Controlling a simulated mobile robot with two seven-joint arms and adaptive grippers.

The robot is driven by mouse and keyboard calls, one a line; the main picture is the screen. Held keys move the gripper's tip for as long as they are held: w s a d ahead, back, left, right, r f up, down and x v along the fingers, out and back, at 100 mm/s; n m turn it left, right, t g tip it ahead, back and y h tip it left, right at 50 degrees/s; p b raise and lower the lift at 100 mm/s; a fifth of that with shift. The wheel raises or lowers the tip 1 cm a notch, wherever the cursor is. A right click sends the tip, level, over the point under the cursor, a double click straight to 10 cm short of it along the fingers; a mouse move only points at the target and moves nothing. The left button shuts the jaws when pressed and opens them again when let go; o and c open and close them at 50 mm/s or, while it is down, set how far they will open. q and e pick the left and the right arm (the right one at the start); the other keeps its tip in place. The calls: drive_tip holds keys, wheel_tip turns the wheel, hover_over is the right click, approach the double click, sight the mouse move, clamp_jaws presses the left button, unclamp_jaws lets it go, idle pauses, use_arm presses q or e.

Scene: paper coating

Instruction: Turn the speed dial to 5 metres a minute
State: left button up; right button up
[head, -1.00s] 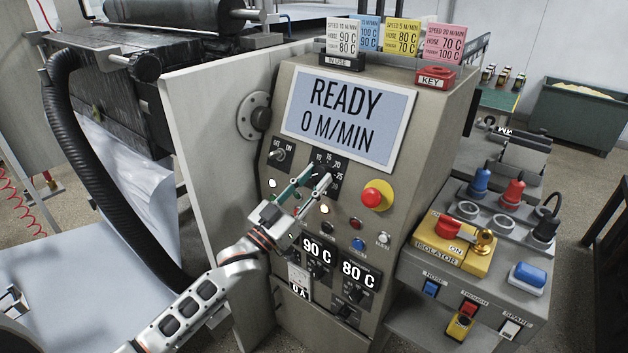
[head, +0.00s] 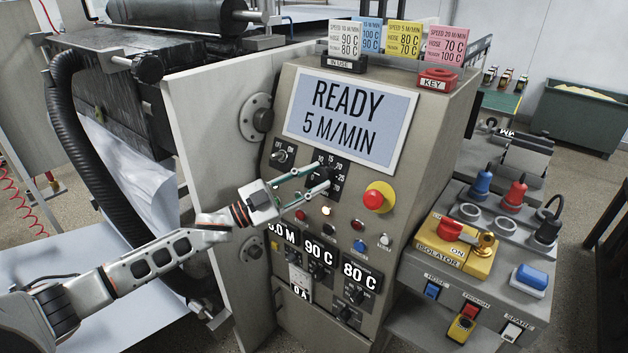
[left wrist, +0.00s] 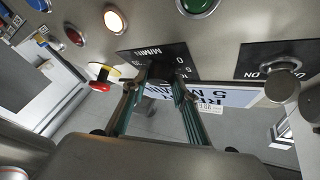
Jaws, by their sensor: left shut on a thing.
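The speed dial is a black knob (head: 318,174) on a black scale plate (head: 337,164) below the screen. My left gripper (head: 322,177) reaches it from the left, its two green-lined fingers shut on the knob. The left wrist view shows the knob (left wrist: 160,70) between the fingertips (left wrist: 155,86). The fingers cover part of the scale, so I cannot read the pointer. The screen (head: 348,112) reads READY, 5 M/MIN. My right gripper is not in view.
A red stop button (head: 374,199) on a yellow base is right of the dial. The on/off switch (head: 279,157) is left of it, lamps and small buttons below. Temperature displays (head: 319,252) sit lower. An isolator box (head: 455,245) stands to the right.

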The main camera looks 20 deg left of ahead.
use_arm(q)
drive_tip(key=shift+w+r+m+g, duration=0.1)
drive_tip(key=shift+r+m+g, duration=0.05)
drive_tip(key=shift+m+g, duration=0.65)
drive_tip(key=shift+m+h, duration=0.3)
drive_tip(key=shift+m, duration=0.1)
drive_tip(key=o, duration=1.1)
drive_tip(key=v, duration=1.2)
drive_tip(key=shift+a, duration=0.1)
